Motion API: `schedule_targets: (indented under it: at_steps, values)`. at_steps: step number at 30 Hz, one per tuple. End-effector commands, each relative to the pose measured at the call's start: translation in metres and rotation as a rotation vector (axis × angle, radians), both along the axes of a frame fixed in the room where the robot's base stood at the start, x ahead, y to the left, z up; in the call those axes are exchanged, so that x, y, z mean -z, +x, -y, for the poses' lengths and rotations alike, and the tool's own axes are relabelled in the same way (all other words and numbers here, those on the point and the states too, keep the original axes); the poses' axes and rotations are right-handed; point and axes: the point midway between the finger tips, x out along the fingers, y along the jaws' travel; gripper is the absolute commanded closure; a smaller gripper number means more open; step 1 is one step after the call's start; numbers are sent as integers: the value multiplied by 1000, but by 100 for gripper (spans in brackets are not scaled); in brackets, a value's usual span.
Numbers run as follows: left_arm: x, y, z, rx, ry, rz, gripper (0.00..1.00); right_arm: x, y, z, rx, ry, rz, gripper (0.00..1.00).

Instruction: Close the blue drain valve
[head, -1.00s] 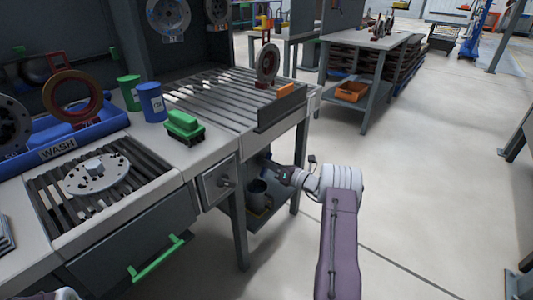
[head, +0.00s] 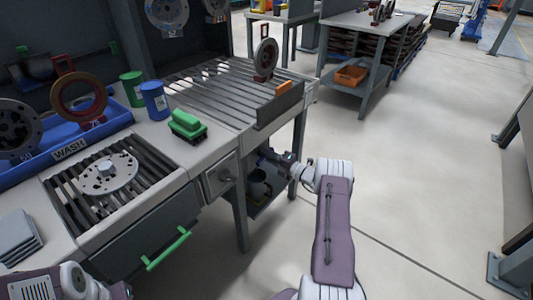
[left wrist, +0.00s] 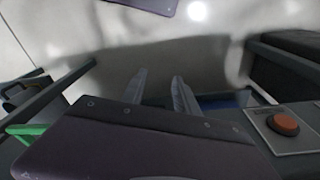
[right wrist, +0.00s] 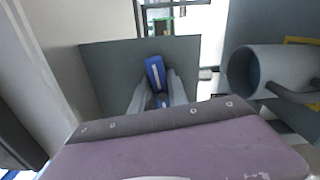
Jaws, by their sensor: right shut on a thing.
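The blue drain valve handle (right wrist: 155,76) shows in the right wrist view, upright against a grey plate. My right gripper (right wrist: 160,92) is shut on it, with one finger on each side. In the head view my right gripper (head: 268,157) reaches under the slatted bench, where the handle is too small and dark to make out clearly. My left gripper (left wrist: 159,85) is open and empty in the left wrist view, its fingers apart above the floor. Only the left forearm shows at the lower left of the head view.
A grey bucket (right wrist: 252,72) stands right of the valve and on the lower shelf (head: 270,200). A bench leg (head: 240,220) is close by. A red button (left wrist: 285,123) is right of my left gripper. Floor to the right is clear.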

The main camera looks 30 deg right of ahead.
Motion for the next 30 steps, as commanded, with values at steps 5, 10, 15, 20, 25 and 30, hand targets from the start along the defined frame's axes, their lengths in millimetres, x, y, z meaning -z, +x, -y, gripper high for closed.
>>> schedule_targets:
  at_steps: [5,10,15,20,25,30]
  values:
    - [-3,0,0,0,0,0,64,2,0,0,-1,83,-37,100]
    - [-5,0,0,0,0,0,64,3,0,0,-1,132,-58,100]
    - [-5,0,0,0,0,0,64,3,0,0,-1,154,-66,100]
    - [-5,0,0,0,0,0,64,3,0,0,-1,162,-69,100]
    - [-5,0,0,0,0,0,64,3,0,0,-1,161,-70,100]
    - [-5,0,0,0,0,0,64,3,0,0,-1,161,-69,60]
